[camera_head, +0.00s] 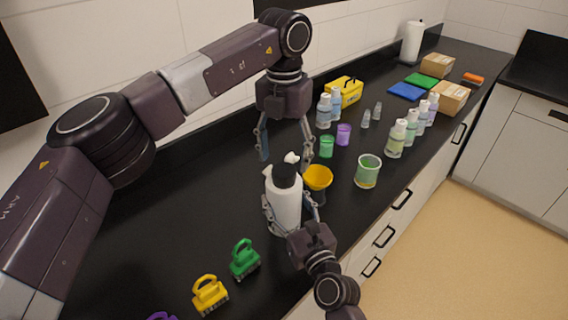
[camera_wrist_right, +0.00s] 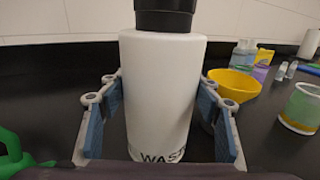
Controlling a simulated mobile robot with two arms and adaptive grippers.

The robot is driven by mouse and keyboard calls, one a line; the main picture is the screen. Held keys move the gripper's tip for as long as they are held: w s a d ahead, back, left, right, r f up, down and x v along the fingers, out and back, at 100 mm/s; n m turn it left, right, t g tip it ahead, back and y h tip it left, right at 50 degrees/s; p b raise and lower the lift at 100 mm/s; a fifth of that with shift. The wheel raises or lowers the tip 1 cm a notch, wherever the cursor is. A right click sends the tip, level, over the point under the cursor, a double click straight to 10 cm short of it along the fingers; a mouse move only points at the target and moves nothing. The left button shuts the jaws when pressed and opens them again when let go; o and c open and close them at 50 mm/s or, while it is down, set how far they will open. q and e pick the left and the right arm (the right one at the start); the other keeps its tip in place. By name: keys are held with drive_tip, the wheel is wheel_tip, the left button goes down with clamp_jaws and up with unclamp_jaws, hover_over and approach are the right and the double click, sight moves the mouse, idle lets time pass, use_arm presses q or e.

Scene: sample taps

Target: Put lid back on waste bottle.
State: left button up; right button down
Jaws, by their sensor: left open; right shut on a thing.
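The waste bottle (camera_head: 285,208) is white and stands upright on the black counter. It also shows in the right wrist view (camera_wrist_right: 160,95), with part of its lettering. A black lid (camera_head: 286,174) with small white fittings sits on top of it; its lower part shows in the right wrist view (camera_wrist_right: 165,18). I cannot tell if it is fully seated. My right gripper (camera_head: 290,212) is shut on the bottle's body, with a finger on each side (camera_wrist_right: 160,120). My left gripper (camera_head: 284,152) is open and empty, pointing down just above the lid.
A yellow funnel (camera_head: 318,177) stands close right of the bottle, with a beaker (camera_head: 367,171) beyond it. Green (camera_head: 245,260) and yellow (camera_head: 210,296) brushes lie in front. Several small bottles and cups stand farther back. The counter left of the bottle is clear.

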use_arm(q)
wheel_tip(320, 180, up, 9)
idle(0.4)
use_arm(e)
drive_tip(key=c, duration=0.6)
unclamp_jaws()
drive_tip(key=shift+s, duration=0.1)
drive_tip(key=v, duration=1.1)
drive_tip(key=shift+s+d, duration=0.2)
drive_tip(key=shift+s, duration=0.15)
use_arm(q)
drive_tip(key=shift+f, duration=0.1)
